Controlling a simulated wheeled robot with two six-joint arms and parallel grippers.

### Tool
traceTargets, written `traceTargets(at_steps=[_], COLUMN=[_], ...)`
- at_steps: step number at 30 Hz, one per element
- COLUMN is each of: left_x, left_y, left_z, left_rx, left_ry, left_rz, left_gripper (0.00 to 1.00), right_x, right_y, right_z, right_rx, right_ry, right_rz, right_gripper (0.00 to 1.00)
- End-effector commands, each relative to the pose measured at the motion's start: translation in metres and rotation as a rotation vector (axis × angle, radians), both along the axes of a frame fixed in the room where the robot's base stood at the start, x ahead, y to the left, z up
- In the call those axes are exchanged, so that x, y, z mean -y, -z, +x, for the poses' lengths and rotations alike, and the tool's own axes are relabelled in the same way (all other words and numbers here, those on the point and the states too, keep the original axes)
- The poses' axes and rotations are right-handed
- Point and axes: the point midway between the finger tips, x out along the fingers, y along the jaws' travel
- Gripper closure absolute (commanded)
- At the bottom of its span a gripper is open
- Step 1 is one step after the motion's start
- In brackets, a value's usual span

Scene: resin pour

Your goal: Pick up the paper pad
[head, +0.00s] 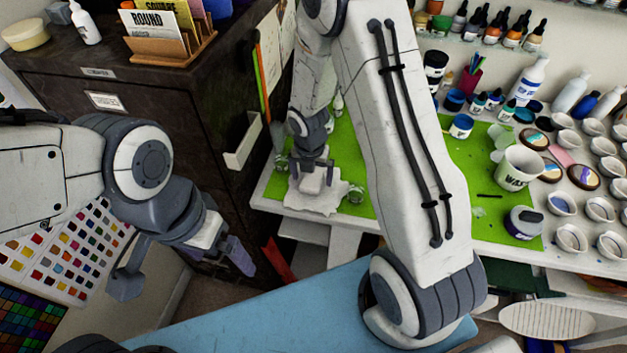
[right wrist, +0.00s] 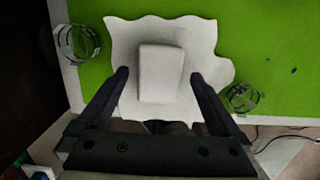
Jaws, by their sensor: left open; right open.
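A white block that looks like the paper pad (right wrist: 161,72) lies on an irregular white sheet (right wrist: 205,76) on the green mat. In the head view the pad (head: 312,181) is partly hidden by my right gripper (head: 312,163). My right gripper is open above the pad, pointing down. In the right wrist view its two fingers (right wrist: 159,76) show on either side of the pad, with gaps between. I cannot tell the height left between fingertips and pad. My left gripper (head: 184,270) is open and empty, left of the blue surface, far from the pad.
Clear glass cups stand close to the sheet, one at its left (right wrist: 78,42) and one at its right (right wrist: 242,97). A dark cabinet (head: 150,100) stands at left.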

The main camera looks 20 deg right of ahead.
Motion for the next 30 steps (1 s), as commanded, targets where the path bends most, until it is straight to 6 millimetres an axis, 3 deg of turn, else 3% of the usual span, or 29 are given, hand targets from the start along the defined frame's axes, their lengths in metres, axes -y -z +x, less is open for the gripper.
traceTargets(at_steps=[2,9,10,15,16,17,25,30], left_x=[0.0,0.0,0.0,0.0,0.0,0.0,0.0,0.0], left_y=[0.003,0.002,0.002,0.002,0.002,0.002,0.002,-0.002], left_z=[0.0,0.0,0.0,0.0,0.0,0.0,0.0,0.0], left_rx=[0.0,0.0,0.0,0.0,0.0,0.0,0.0,0.0], left_ry=[0.0,0.0,0.0,0.0,0.0,0.0,0.0,0.0], left_rz=[0.0,0.0,0.0,0.0,0.0,0.0,0.0,0.0], left_gripper=[0.03,0.03,0.03,0.03,0.03,0.03,0.03,0.03], right_x=[0.0,-0.001,0.0,0.0,0.0,0.0,0.001,0.001], right_y=[0.008,0.009,0.009,0.009,0.009,0.009,0.007,-0.006], right_z=[0.0,0.001,0.001,0.001,0.001,0.001,0.001,0.002], right_rx=[-0.002,0.0,0.0,0.0,0.0,0.0,0.0,0.004], right_ry=[-0.001,-0.001,-0.001,0.0,0.0,0.0,0.001,0.001], right_rz=[0.0,0.0,0.0,0.0,0.0,0.0,0.0,0.0], right_gripper=[0.0,0.0,0.04,0.69,0.8,0.84,0.85,0.85])
